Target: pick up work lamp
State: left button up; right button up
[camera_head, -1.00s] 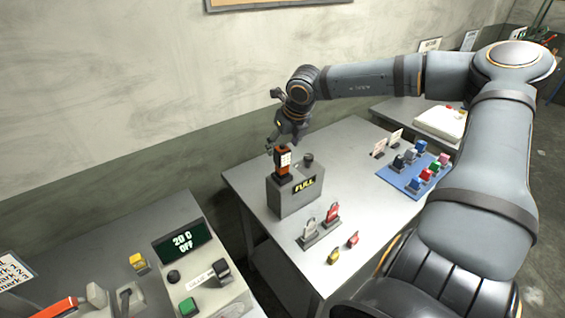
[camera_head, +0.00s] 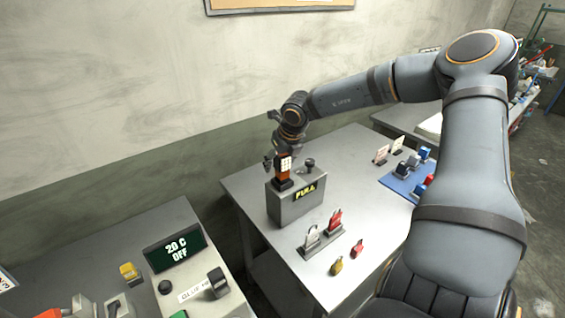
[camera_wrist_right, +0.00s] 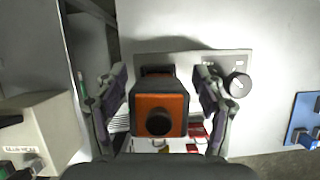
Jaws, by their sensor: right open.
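The work lamp (camera_head: 284,172) is a small orange and black block with a white panel of dark dots on its side. It stands upright on a grey box (camera_head: 290,207) with a "FULL" display. My right gripper (camera_head: 283,157) is right at the lamp's top, pointing down. In the right wrist view the lamp's orange top with a round black knob (camera_wrist_right: 160,110) sits between the two spread fingers, with a gap visible on each side. The right gripper is open. My left gripper is not in view.
A dark knob (camera_head: 309,164) stands beside the lamp on the box. A blue board (camera_head: 405,182) is to the right. A control panel (camera_head: 195,290) reading "20 C OFF" is at the lower left.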

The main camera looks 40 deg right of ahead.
jog(key=c, duration=1.3)
jog(key=shift+c, duration=0.5)
jog(key=shift+r, duration=0.1)
